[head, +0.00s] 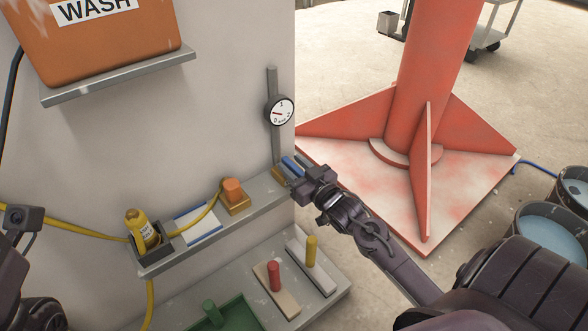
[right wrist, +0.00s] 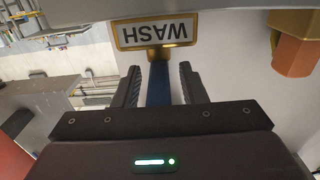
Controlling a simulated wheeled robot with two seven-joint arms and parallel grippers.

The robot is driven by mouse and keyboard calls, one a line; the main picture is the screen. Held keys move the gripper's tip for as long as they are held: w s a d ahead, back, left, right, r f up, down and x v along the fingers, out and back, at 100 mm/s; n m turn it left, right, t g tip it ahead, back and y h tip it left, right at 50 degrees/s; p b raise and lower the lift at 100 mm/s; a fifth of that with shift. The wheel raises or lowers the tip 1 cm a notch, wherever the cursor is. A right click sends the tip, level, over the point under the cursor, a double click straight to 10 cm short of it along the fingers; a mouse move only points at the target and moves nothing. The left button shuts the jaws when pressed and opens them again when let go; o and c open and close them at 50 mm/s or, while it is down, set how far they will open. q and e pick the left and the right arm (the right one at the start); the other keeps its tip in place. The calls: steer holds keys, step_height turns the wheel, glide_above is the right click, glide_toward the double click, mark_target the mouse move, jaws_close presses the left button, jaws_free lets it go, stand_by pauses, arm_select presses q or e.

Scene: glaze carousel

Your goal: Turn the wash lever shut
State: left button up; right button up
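The wash lever shows as a blue bar (right wrist: 158,88) in the right wrist view, running out from a yellow-framed WASH plate (right wrist: 157,31) that appears upside down. In the head view the blue lever (head: 293,166) is at the right end of the wall shelf, partly hidden by my right gripper (head: 299,168). The two fingers (right wrist: 160,88) stand on either side of the bar with a narrow gap on each side, so the gripper is open around it. Only part of my left arm shows at the left edge of the head view; its fingers are not visible.
The shelf (head: 210,222) also carries an orange knob (head: 232,190) and a yellow bottle (head: 141,228) in a holder. A round gauge (head: 280,111) is on the wall above the lever. An orange WASH tank (head: 110,45) is upper left. A red column (head: 425,90) stands behind, right.

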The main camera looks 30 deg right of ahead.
jaws_close()
stand_by(0.5)
